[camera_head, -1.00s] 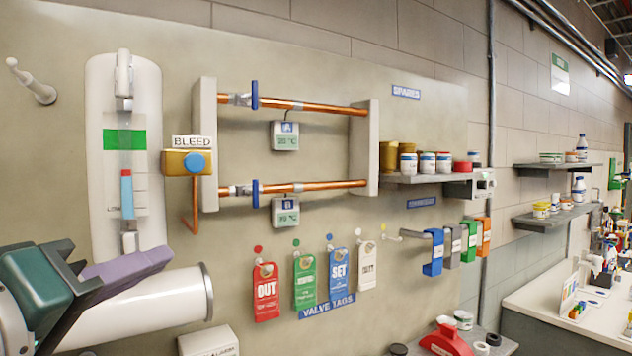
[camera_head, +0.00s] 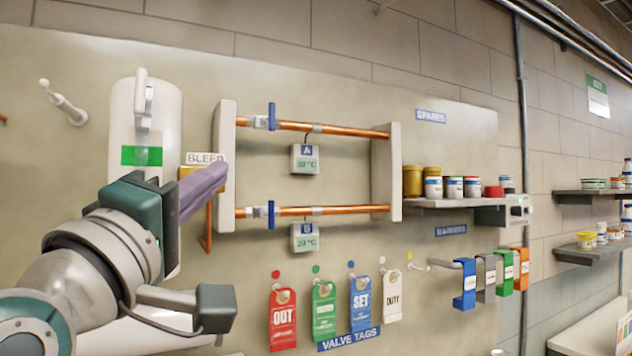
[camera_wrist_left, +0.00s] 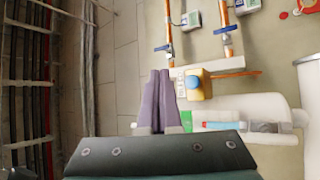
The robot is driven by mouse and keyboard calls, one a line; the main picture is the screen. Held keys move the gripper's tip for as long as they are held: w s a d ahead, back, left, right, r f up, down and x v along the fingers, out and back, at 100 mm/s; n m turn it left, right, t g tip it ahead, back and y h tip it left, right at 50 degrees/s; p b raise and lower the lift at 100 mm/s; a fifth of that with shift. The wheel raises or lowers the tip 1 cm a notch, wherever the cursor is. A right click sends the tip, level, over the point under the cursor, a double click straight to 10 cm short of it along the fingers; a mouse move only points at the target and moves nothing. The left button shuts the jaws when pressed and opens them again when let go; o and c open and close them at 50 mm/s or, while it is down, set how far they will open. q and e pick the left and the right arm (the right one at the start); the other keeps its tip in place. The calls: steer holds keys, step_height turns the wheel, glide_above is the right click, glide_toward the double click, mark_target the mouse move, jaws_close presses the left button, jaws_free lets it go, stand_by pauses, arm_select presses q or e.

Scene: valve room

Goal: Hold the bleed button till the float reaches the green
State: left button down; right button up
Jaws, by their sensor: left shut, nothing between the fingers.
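The bleed box (camera_head: 217,181), under its BLEED label, is mostly behind my left gripper (camera_head: 222,168) in the head view. That gripper's purple fingers are shut and empty. The blue bleed button is hidden there, but it shows in the left wrist view (camera_wrist_left: 194,82), just right of the fingertips (camera_wrist_left: 160,73). I cannot tell any contact. The white float gauge (camera_head: 146,105) has a green band (camera_head: 141,156). The float is hidden in the head view. In the left wrist view the blue float (camera_wrist_left: 221,126) lies apart from the green band (camera_wrist_left: 186,118). My right gripper is out of view.
Copper pipes (camera_head: 340,133) with blue valve handles run right of the bleed box. Valve tags (camera_head: 283,320) hang below them. A shelf of jars (camera_head: 455,203) juts out at the right. A white peg (camera_head: 63,103) sticks out at upper left.

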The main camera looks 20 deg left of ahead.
arm_select(q)
steer(key=w+a+b, duration=0.1)
steer(key=w+a, duration=0.3)
steer(key=a, duration=0.1)
steer(key=shift+w+a+b, duration=0.35)
steer(key=shift+w+b, duration=0.05)
stand_by(1.9)
steer(key=shift+w+a, duration=0.3)
steer(key=shift+w+a, duration=0.3)
steer(key=shift+a, duration=0.1)
stand_by(0.8)
stand_by(2.8)
steer(key=shift+s+d, duration=0.6)
steer(key=shift+d, duration=0.1)
steer(key=shift+p, duration=0.3)
